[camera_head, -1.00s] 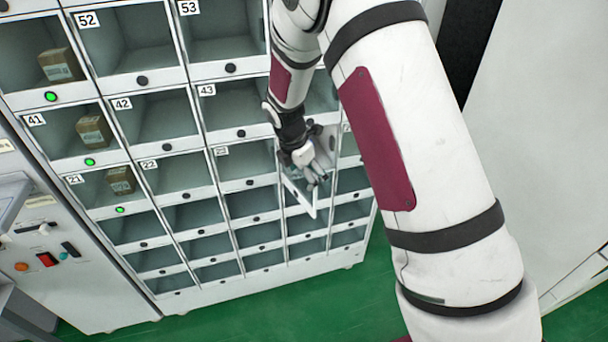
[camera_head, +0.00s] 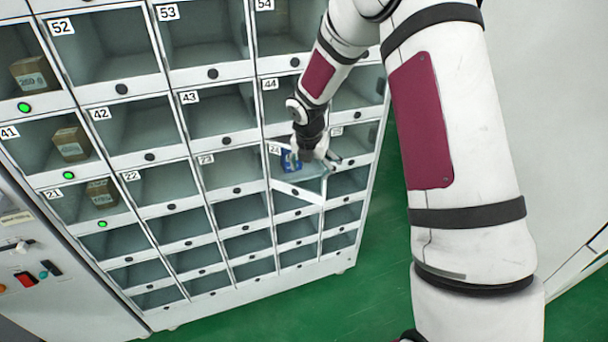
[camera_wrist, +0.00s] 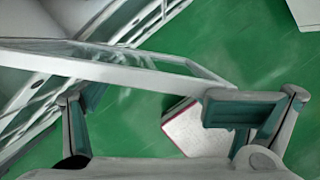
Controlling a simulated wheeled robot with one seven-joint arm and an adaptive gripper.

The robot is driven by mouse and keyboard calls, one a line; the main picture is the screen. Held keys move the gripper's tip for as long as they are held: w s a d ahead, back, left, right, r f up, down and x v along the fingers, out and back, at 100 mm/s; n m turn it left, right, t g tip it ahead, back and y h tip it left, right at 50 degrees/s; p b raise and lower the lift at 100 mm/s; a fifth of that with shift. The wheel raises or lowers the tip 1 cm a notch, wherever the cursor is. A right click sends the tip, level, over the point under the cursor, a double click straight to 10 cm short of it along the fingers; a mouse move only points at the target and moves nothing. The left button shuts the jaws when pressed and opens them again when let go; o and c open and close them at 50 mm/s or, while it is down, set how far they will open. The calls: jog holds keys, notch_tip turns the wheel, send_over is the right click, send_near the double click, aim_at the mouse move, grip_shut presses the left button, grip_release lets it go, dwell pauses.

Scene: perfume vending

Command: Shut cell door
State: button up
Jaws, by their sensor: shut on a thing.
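The door of cell 24 (camera_head: 303,191), a clear panel in a white frame, stands swung out from the front of the cabinet. A blue item (camera_head: 290,161) shows behind it at cell 24. My gripper (camera_head: 327,158) is at the door's upper right part, its fingers partly hidden by the hand and the door. In the wrist view the door's white frame (camera_wrist: 120,71) crosses above and between my spread fingers (camera_wrist: 160,115), the right finger overlapping its end. The gripper is shut on the door; the exact contact is hard to see.
The white cabinet has rows of open-fronted cells. Brown boxes sit in cell 41 (camera_head: 71,144), cell 21 (camera_head: 101,193) and the cell above 41 (camera_head: 34,75), each with a green light. Green floor (camera_head: 300,305) is clear in front. A pale panel (camera_head: 560,120) stands at right.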

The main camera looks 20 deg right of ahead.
jog(key=shift+n+y, duration=0.3)
jog(key=shift+n, duration=0.6)
jog(key=d+f, duration=0.1)
jog(key=w+d+f, duration=0.1)
jog(key=f, duration=0.1)
jog(key=shift+d+f+b, duration=0.1)
jog(key=shift+d+b, duration=0.15)
jog(key=shift+b, duration=0.05)
jog(key=w, duration=0.1)
jog(key=w+d, duration=0.1)
jog(key=w, duration=0.1)
jog(key=shift+d+f+b, duration=0.1)
jog(key=shift+d+b, duration=0.15)
jog(key=shift+b, duration=0.1)
grip_shut()
jog(key=shift+w+d+r, duration=0.25)
jog(key=shift+w, duration=0.3)
